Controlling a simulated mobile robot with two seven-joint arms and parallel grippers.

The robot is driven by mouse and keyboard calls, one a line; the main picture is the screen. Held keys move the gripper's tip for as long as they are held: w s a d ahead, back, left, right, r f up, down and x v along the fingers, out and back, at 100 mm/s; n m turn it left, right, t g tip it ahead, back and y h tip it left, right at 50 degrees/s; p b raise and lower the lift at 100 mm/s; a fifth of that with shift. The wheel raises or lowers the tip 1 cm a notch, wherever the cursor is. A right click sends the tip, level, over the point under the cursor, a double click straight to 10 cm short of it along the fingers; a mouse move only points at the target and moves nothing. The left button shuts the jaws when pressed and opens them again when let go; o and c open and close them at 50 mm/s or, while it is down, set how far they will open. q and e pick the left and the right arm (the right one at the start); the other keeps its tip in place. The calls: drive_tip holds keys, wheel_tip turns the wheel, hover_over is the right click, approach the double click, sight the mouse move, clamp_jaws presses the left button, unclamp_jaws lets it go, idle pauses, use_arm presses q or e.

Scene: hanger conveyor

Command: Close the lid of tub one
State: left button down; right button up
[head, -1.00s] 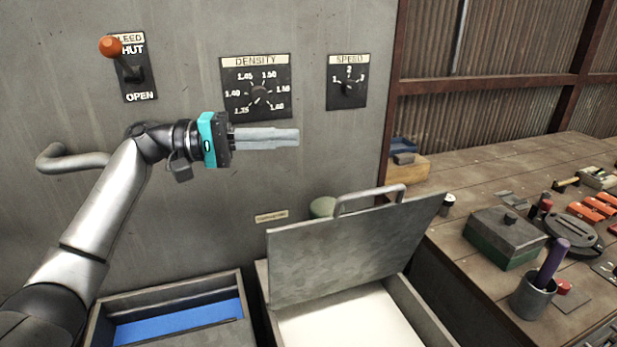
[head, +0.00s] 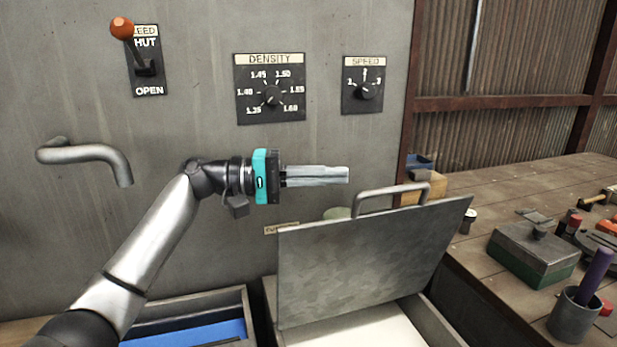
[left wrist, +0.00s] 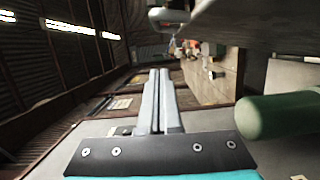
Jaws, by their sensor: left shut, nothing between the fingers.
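In the head view, a grey metal tub (head: 440,331) with white contents (head: 365,335) stands at the bottom centre. Its lid (head: 375,262) is raised and tilted, with a bar handle (head: 390,192) along its top edge. The label behind it is partly hidden, so I cannot read the tub's number. My left gripper (head: 347,174) is shut and empty, in the air just above and left of the handle, apart from it in the picture. Its closed fingers (left wrist: 158,100) also show in the left wrist view. My right gripper is not in view.
A second open tub with blue contents (head: 190,334) stands at left. A panel behind has a lever (head: 135,45), a density dial (head: 271,95), a speed dial (head: 366,90) and a bent pipe (head: 85,153). A workbench (head: 490,198) with a box (head: 535,254) and cup (head: 573,315) is at right.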

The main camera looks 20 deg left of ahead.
use_arm(q)
drive_tip(key=shift+s+d+f, duration=0.1)
drive_tip(key=shift+s+d, duration=0.25)
drive_tip(key=shift+d, duration=0.6)
drive_tip(key=shift+s+d+r, duration=0.1)
drive_tip(key=shift+s+d, duration=0.2)
drive_tip(key=shift+d, duration=0.7)
drive_tip(key=shift+s+d+f, duration=0.1)
drive_tip(key=shift+s+d, duration=0.25)
drive_tip(key=shift+d, duration=0.6)
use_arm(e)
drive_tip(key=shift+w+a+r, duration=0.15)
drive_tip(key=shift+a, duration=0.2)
